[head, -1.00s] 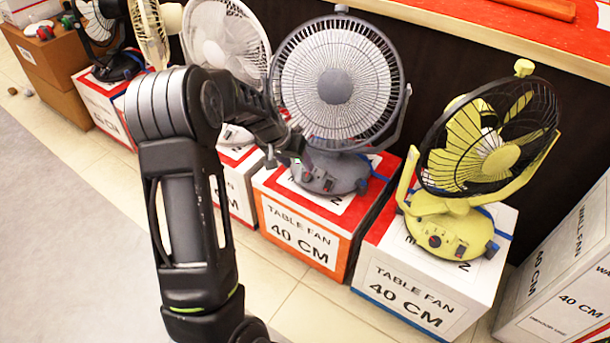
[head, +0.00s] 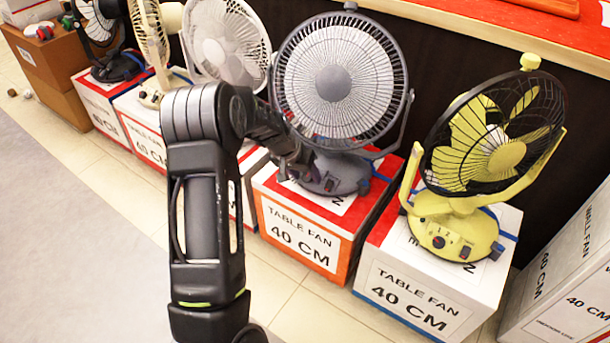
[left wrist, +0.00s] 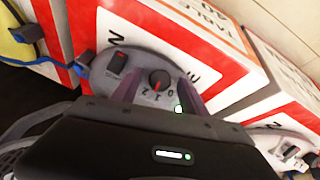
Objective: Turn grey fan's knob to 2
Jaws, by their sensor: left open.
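The grey fan (head: 338,88) stands on a red and white box, its round base (head: 343,174) facing me. In the left wrist view the base (left wrist: 97,75) carries a dark knob with a red mark (left wrist: 159,80), with printed digits around it, and a switch (left wrist: 117,62) to its left in the picture. My left gripper (head: 301,163) is at the front left of the base. In the left wrist view its two open fingers (left wrist: 158,90) are on either side of the knob. I cannot tell whether they touch it. In the head view the gripper hides the knob.
A yellow fan (head: 490,150) on its box (head: 415,290) stands to the right, and a white fan (head: 226,45) to the left. More fans stand further left. A red-topped counter (head: 480,30) runs behind. The floor in front (head: 75,225) is clear.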

